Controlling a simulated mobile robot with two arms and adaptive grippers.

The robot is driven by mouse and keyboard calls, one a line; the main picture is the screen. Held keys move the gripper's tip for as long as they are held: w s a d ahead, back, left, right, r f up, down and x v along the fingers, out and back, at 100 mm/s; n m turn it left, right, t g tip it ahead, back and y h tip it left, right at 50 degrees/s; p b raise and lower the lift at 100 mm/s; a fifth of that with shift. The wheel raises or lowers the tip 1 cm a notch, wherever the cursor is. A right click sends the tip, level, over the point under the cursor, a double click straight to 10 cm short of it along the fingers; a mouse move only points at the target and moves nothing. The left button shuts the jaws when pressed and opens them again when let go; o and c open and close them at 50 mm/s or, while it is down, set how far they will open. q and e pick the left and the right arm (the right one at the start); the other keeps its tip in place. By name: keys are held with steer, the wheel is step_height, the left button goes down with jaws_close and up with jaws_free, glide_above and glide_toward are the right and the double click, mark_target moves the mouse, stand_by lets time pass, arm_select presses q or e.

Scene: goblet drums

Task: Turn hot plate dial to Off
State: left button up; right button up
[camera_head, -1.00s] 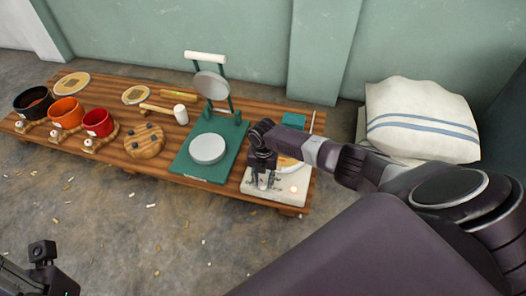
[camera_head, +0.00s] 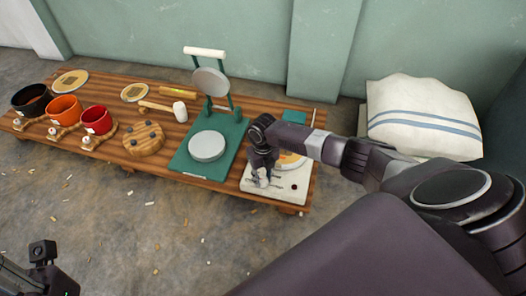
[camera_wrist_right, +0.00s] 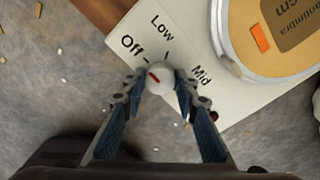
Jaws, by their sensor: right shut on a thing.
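The hot plate (camera_head: 279,195) is a cream slab at the table's front right corner. In the right wrist view its panel (camera_wrist_right: 232,92) reads Off, Low and Mid around a round white dial (camera_wrist_right: 159,79). The dial's red mark points up-left, towards the Off side. My right gripper (camera_head: 262,182) is over the slab's front left part. In the right wrist view its fingertips (camera_wrist_right: 159,87) are shut on the dial from both sides. A small lamp (camera_head: 293,187) on the panel is dark. Part of my left arm shows at lower left; its jaws are unclear.
A round-topped piece (camera_wrist_right: 275,35) sits on the hot plate beside the dial. A green press (camera_head: 222,165) with its upper plate raised stands just left. Pots, discs and a mallet (camera_head: 180,111) fill the rest of the wooden table (camera_head: 215,190). A white cushion (camera_head: 415,110) lies at right.

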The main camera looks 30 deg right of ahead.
mark_target(263, 179)
stand_by(0.5)
steer(key=o, duration=1.1)
steer(key=shift+o, duration=0.2)
step_height(263, 179, up, 12)
